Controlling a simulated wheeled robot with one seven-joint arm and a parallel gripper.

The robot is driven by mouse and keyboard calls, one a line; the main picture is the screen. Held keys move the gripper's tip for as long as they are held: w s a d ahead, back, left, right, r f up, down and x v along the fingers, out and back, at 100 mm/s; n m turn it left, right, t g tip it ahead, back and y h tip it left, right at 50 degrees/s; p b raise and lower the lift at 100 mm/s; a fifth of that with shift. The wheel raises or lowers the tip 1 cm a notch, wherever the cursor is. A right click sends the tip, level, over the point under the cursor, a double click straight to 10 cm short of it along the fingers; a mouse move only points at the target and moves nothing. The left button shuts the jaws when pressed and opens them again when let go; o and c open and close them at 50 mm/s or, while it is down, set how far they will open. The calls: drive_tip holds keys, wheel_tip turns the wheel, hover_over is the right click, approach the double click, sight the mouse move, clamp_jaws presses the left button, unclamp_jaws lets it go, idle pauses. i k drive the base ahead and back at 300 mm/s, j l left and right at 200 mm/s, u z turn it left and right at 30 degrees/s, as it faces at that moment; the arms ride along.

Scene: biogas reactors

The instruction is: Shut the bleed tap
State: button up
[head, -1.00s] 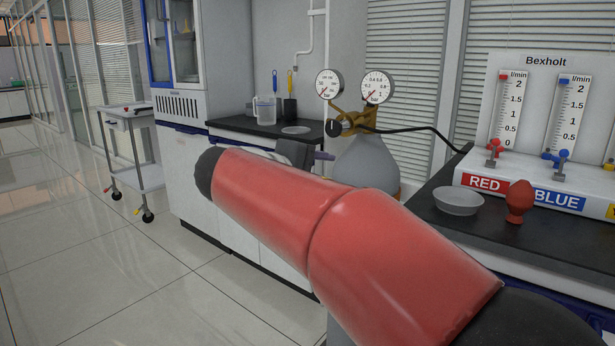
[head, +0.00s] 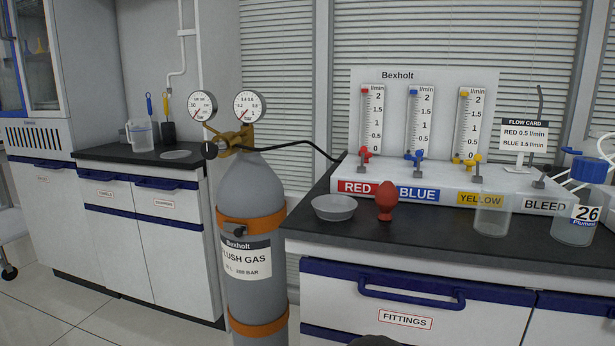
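The Bexholt flow panel (head: 425,92) stands on the bench at the right. Its BLEED label (head: 546,205) is at the right end of the base. A small dark grey tap (head: 539,182) sits just above that label; its handle position is too small to tell. A red tap (head: 365,155), a blue tap (head: 415,157) and a yellow tap (head: 476,163) stand in a row to its left. My gripper is not in view. A dark rounded bit at the bottom edge may be part of my arm.
A clear beaker (head: 492,213) and a bottle marked 26 (head: 574,226) stand in front of the panel's right end. A grey dish (head: 334,207) and a red egg-shaped object (head: 386,200) are at the left. A gas cylinder (head: 252,210) stands beside the bench.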

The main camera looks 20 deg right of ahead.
sight(547, 168)
drive_tip(key=z, duration=1.85)
